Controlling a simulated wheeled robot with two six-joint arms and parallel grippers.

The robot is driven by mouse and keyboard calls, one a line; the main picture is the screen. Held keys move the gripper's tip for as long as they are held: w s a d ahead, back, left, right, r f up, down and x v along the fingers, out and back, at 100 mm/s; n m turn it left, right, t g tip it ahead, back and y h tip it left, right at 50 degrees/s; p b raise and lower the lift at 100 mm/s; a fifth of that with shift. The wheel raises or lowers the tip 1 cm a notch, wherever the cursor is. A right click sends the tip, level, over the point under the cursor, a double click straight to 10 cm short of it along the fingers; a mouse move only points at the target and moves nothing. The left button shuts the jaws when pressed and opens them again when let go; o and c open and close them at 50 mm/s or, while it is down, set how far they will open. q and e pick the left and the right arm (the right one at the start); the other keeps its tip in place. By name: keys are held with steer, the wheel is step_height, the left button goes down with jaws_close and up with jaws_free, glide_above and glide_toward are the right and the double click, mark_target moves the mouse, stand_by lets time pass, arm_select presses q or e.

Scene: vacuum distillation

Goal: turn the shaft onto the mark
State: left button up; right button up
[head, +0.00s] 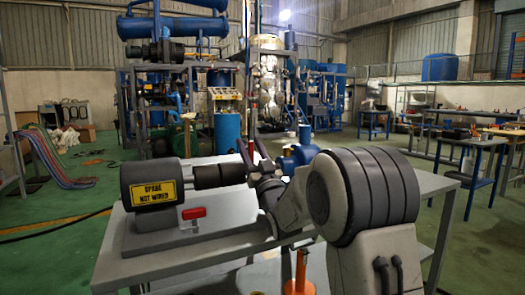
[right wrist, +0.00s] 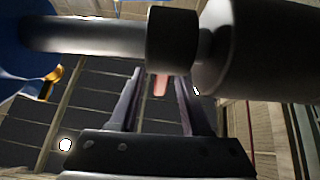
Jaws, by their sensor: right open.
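A dark motor (head: 150,183) with a yellow "SPARE NOT WIRED" label stands on the bench at left in the head view. A dark cylinder (head: 221,175) extends from it toward a blue pump-like body (head: 300,150). In the right wrist view, a grey shaft (right wrist: 90,36) runs from blue housing at left into a black collar (right wrist: 172,40). A short pinkish peg (right wrist: 160,85) shows below the collar. My right gripper (head: 252,150) is open at the shaft; in the wrist view its fingers (right wrist: 159,78) stand either side of the peg, apparently not closed on it. The mark cannot be made out.
A red handle (head: 193,213) sits on the motor's base plate. The grey bench (head: 140,262) carries the assembly; my right arm covers its right part. An orange post (head: 299,275) stands at the front. Blue workbenches (head: 475,143) stand farther right, with clear green floor between.

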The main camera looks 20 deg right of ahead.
steer(key=s, duration=1)
steer(key=shift+s+d+p, duration=0.15)
steer(key=shift+s+p, duration=0.15)
steer(key=shift+p, duration=0.05)
